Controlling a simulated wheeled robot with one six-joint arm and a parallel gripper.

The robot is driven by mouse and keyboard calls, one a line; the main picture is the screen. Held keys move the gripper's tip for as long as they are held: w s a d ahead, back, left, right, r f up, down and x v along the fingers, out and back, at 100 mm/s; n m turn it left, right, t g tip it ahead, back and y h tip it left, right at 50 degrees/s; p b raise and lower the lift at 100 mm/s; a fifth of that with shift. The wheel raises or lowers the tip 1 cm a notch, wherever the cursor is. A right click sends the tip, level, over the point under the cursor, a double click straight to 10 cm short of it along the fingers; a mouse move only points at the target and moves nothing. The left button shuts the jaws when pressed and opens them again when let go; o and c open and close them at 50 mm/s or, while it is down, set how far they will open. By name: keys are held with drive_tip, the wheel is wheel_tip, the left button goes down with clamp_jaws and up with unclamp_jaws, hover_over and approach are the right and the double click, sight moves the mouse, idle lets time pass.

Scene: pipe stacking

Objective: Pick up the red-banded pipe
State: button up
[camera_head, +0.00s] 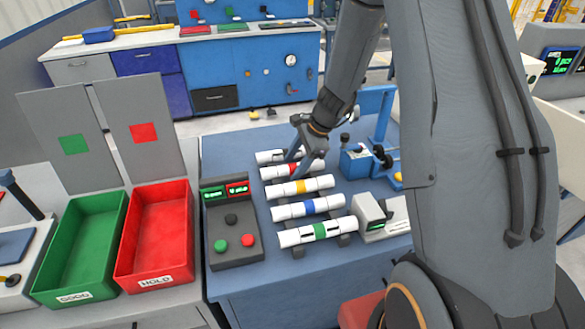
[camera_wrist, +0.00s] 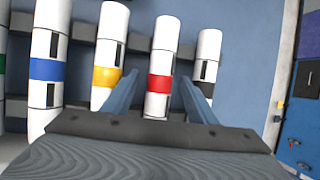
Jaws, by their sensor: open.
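The red-banded pipe (camera_wrist: 161,66) is white with a red ring and lies on a dark rack. In the wrist view it lies between the two fingers of my gripper (camera_wrist: 160,95), which are open, one on each side of it. I cannot tell whether either finger touches it. In the head view my gripper (camera_head: 298,162) is over the red-banded pipe (camera_head: 277,172) and hides part of it.
A yellow-banded pipe (camera_head: 322,184) and a black-banded pipe (camera_wrist: 207,62) lie close on either side. Blue-banded (camera_head: 308,207) and green-banded (camera_head: 318,231) pipes lie nearer. A green bin (camera_head: 118,222) and red bin (camera_head: 186,222) stand left. A button console (camera_head: 236,256) sits beside the rack.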

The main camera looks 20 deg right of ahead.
sight(293, 166)
drive_tip(key=shift+a+f, duration=0.15)
drive_tip(key=shift+f, duration=0.1)
drive_tip(key=shift+c, duration=0.3)
drive_tip(key=c, duration=1.1)
drive_tip(key=shift+w+r, duration=0.1)
drive_tip(key=shift+r, duration=0.05)
wheel_tip(293, 166, up, 10)
drive_tip(key=shift+f+b, duration=0.1)
drive_tip(key=shift+b, duration=0.7)
